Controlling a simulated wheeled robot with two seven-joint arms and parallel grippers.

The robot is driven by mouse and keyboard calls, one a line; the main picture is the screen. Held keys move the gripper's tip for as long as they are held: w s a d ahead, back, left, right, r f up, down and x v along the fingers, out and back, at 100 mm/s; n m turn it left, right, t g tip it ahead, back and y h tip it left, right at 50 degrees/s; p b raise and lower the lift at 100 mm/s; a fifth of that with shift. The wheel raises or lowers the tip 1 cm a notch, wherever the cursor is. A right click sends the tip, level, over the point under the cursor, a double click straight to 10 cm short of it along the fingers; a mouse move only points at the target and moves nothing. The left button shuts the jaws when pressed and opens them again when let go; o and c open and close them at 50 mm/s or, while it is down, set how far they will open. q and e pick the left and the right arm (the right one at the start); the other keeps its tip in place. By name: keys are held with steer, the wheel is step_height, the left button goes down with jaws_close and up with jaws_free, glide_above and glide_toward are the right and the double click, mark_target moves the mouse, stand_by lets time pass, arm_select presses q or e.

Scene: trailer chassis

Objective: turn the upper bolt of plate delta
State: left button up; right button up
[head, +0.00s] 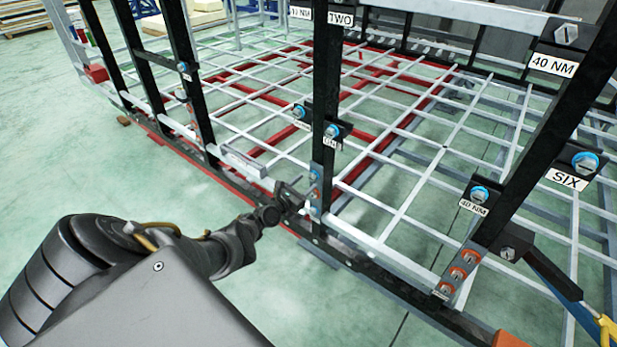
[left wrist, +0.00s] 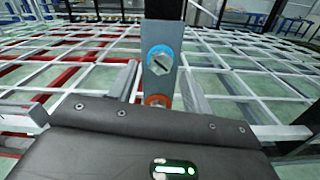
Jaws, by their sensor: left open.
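My left gripper (head: 292,197) is open beside a small grey plate (head: 315,190) low on the middle black post. The same plate (left wrist: 150,85) is upright ahead in the left wrist view. It carries a blue-ringed bolt (left wrist: 160,60) near its top, with a slanted slot in the head. An orange-ringed bolt (left wrist: 158,101) lies below it, partly hidden by my gripper body. My open fingers (left wrist: 160,78) stand on either side of the plate, with nothing visibly held. I can read no delta label. My right gripper is not in view.
Another bolt plate (head: 458,272) with several orange-ringed bolts is on the right post. Labelled blue bolts (head: 585,162) sit higher on the posts. The black lower rail (head: 385,280) and white grid bars lie close around my gripper. The green floor at front left is clear.

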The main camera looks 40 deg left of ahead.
arm_select(q)
steer(key=s+p, duration=0.2)
steer(key=s, duration=0.5)
steer(key=shift+s+p, duration=0.35)
steer(key=shift+p, duration=0.05)
steer(key=shift+d, duration=0.1)
